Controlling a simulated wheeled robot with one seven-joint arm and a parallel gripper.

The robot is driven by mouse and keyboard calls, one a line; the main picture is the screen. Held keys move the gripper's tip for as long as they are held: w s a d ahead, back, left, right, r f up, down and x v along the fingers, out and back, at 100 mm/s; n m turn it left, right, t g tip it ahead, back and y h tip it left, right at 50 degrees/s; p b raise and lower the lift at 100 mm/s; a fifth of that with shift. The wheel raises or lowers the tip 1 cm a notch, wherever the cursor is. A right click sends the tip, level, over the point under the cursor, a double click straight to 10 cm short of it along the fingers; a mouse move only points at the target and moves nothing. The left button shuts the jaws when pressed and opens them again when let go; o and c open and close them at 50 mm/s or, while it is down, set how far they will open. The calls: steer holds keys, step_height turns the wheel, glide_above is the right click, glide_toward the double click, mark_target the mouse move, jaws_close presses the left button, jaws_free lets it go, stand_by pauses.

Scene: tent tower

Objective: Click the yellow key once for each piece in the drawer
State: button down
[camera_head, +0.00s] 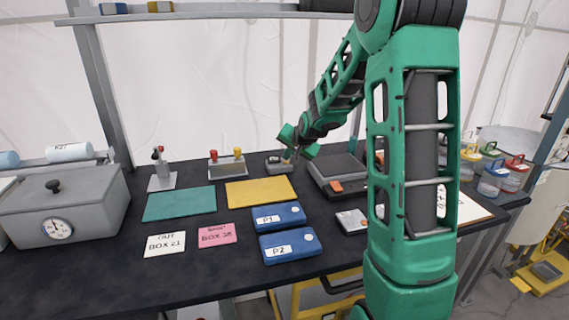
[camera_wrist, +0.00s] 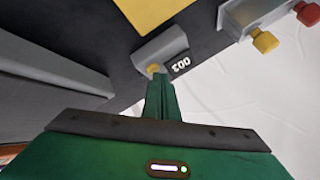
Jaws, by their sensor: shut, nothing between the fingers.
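A small grey counter (camera_head: 279,165) stands on the dark table behind the yellow mat. In the wrist view the counter (camera_wrist: 165,47) shows its yellow key (camera_wrist: 154,68) and a dark display that seems to read 003. My gripper (camera_head: 298,150) is shut and empty, pointing down at the counter. In the wrist view its fingertips (camera_wrist: 158,79) overlap the key's edge; I cannot tell whether they touch it. A dark grey box with an orange tab (camera_head: 336,186), possibly the drawer, sits right of the counter. I cannot see any pieces inside it.
A fixture with red and yellow knobs (camera_head: 227,166) stands left of the counter. Blue boxes P1 (camera_head: 279,216) and P2 (camera_head: 290,246) lie in front. A yellow mat (camera_head: 260,191) and green mat (camera_head: 180,204) lie flat. My arm hides part of the table's right side.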

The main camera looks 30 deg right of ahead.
steer(key=shift+f, duration=0.2)
steer(key=shift+r, duration=0.15)
stand_by(0.4)
steer(key=shift+r, duration=0.8)
steer(key=shift+r, duration=2.5)
steer(key=s+a+f+n+g, duration=0.1)
steer(key=s+a+g, duration=0.1)
steer(key=s, duration=1.3)
steer(key=s+a+f+n+g+y, duration=0.1)
steer(key=s+a+f+n+g, duration=0.1)
steer(key=s, duration=1.3)
steer(key=s+a+f+n+g, duration=0.1)
steer(key=s+a+g, duration=0.2)
steer(key=s, duration=1.2)
steer(key=shift+s+a+f+n+g+y, duration=0.15)
steer(key=shift+a+n+g+y, duration=0.2)
steer(key=shift+g, duration=0.75)
